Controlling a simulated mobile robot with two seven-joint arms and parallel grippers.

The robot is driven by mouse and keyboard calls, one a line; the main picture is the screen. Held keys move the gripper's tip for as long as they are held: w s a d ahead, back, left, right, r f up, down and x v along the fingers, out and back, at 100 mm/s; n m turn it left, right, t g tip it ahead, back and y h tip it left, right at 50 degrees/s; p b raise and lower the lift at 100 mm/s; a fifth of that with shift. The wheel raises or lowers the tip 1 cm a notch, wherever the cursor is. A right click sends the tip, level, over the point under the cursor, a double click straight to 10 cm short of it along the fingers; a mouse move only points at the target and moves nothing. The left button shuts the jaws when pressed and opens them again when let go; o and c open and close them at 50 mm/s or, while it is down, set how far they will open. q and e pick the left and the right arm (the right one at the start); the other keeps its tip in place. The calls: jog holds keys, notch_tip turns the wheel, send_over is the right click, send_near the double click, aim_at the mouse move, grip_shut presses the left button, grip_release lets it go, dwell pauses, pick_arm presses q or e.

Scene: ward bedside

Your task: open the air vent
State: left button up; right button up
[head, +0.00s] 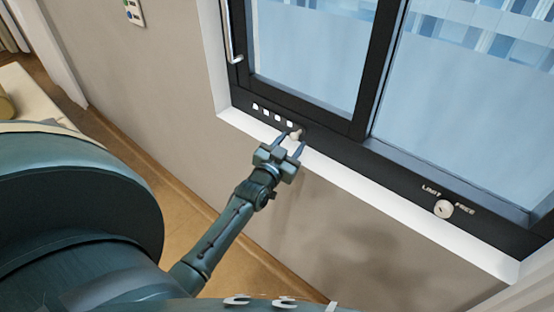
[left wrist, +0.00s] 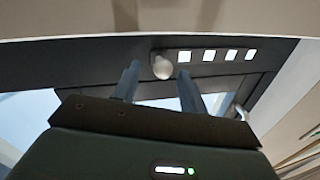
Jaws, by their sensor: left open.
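The air vent is a row of several small bright openings (head: 272,115) in the dark lower window frame, also seen in the left wrist view (left wrist: 208,55). A pale round knob (left wrist: 162,66) sits at one end of the row; in the head view the knob (head: 296,133) is at the right end, partly behind a fingertip. My left gripper (head: 296,140) is open at the knob. In the left wrist view its fingers (left wrist: 159,73) stand on either side of the knob, with gaps visible; contact cannot be told. My right gripper is not in view.
A round lock (head: 443,209) marked LIMIT and FREE is on the frame at right. A white sill (head: 370,190) runs below the frame. A window handle (head: 231,35) is at upper left. A wall panel (head: 134,12) and a pale surface (head: 35,95) are farther left.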

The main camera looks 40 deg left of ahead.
pick_arm(q)
jog(key=s+d, duration=0.1)
jog(key=s, duration=0.9)
jog(key=shift+d, duration=0.1)
